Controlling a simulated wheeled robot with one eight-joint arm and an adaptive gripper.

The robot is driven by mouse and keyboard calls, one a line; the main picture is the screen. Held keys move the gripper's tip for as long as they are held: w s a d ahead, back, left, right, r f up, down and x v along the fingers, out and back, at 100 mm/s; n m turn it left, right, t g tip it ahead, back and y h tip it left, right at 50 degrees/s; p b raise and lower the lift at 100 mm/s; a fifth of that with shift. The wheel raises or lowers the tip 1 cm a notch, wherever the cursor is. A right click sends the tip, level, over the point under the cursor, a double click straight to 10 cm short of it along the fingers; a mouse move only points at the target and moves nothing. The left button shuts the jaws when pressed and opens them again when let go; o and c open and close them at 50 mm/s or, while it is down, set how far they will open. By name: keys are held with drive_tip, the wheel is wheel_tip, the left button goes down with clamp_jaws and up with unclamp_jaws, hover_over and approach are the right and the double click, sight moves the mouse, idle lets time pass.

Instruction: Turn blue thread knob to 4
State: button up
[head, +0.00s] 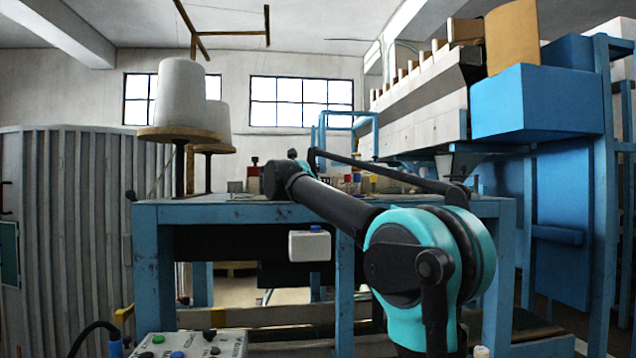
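No gripper fingers can be made out; my black and teal arm reaches from the lower right toward the blue table, and its far end is small and hidden behind its own links. A white box (310,246) with a small blue knob (316,229) on top is fixed at the table's front edge. Small red, yellow and blue parts (356,178) stand on the tabletop, partly behind my arm. I cannot tell which blue part is the thread knob, and no number or dial setting is readable.
The blue table (230,212) carries large white thread cones (181,95) at left. A control panel (190,344) with coloured buttons is at the bottom left. A blue machine (540,105) stands at right, and a grey corrugated wall (75,240) at left.

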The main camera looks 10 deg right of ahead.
drive_tip(key=v, duration=1.2)
drive_tip(key=shift+d, duration=0.1)
drive_tip(key=shift+d, duration=0.1)
drive_tip(key=w+d+y, duration=0.1)
drive_tip(key=d, duration=0.1)
drive_tip(key=w+d+n+t+y, duration=0.1)
drive_tip(key=w+d+n+y, duration=0.1)
drive_tip(key=d, duration=0.1)
drive_tip(key=shift+w+d+r+t, duration=0.2)
drive_tip(key=shift+d+t, duration=0.15)
drive_tip(key=shift+t, duration=0.05)
drive_tip(key=d+n+t+y, duration=0.1)
drive_tip(key=d+n+y, duration=0.2)
drive_tip(key=d+y, duration=0.1)
drive_tip(key=shift+r, duration=0.1)
drive_tip(key=s+d+n+y, duration=0.1)
drive_tip(key=y, duration=0.1)
drive_tip(key=s+d+n+y, duration=0.1)
drive_tip(key=s+y, duration=0.1)
drive_tip(key=shift+s+d+n+t+y, duration=0.15)
drive_tip(key=shift+d+n+t+y, duration=0.15)
drive_tip(key=shift+n, duration=0.1)
drive_tip(key=s+n+y, duration=0.3)
drive_tip(key=s+y, duration=0.2)
drive_tip(key=s, duration=0.1)
drive_tip(key=shift+g, duration=0.5)
drive_tip(key=x, duration=1.6)
drive_tip(key=shift+w+a+f, duration=0.1)
drive_tip(key=shift+w+f, duration=0.2)
drive_tip(key=shift+w, duration=0.05)
